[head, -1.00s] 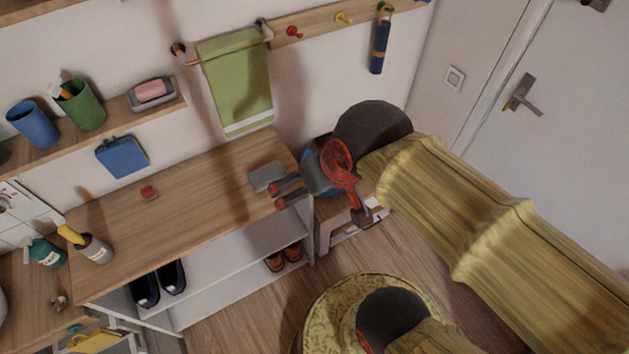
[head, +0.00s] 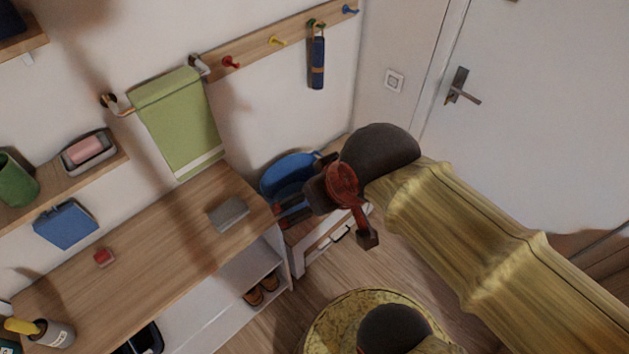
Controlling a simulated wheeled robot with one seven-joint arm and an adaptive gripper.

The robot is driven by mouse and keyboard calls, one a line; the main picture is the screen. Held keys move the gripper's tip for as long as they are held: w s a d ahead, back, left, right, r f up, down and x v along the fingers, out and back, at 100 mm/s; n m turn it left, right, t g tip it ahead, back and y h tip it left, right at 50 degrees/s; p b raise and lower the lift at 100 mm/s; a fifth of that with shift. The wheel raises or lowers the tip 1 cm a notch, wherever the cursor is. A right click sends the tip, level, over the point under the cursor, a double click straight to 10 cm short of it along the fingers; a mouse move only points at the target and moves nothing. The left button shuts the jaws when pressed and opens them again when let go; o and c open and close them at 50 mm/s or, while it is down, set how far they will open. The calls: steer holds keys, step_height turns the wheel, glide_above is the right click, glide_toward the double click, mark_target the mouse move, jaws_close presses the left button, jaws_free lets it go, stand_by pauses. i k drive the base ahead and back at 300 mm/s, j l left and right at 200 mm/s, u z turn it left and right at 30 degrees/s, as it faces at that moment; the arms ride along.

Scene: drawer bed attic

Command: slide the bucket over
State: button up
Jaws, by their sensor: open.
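The blue bucket (head: 286,174) stands on a low wooden unit in the corner, just right of the shelf bench. Its upper left part shows; my gripper hides its lower right side. My gripper (head: 287,210), dark with red parts, is open and points left. Its fingers overlap the bucket's near, lower edge in the picture. I cannot tell whether they touch the bucket. Nothing shows between the fingers.
A green towel (head: 178,120) hangs above. A door (head: 530,130) is at right.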

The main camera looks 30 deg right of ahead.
mark_target(286, 176)
steer(key=l+z, duration=0.1)
steer(key=z, duration=0.25)
steer(key=i+l+u, duration=0.15)
steer(key=i+l, duration=0.2)
steer(key=i+l+u, duration=0.1)
steer(key=i+l, duration=0.2)
steer(key=l, duration=0.15)
steer(key=i+l+u, duration=0.15)
steer(key=i+l, duration=0.2)
steer(key=u, duration=1.3)
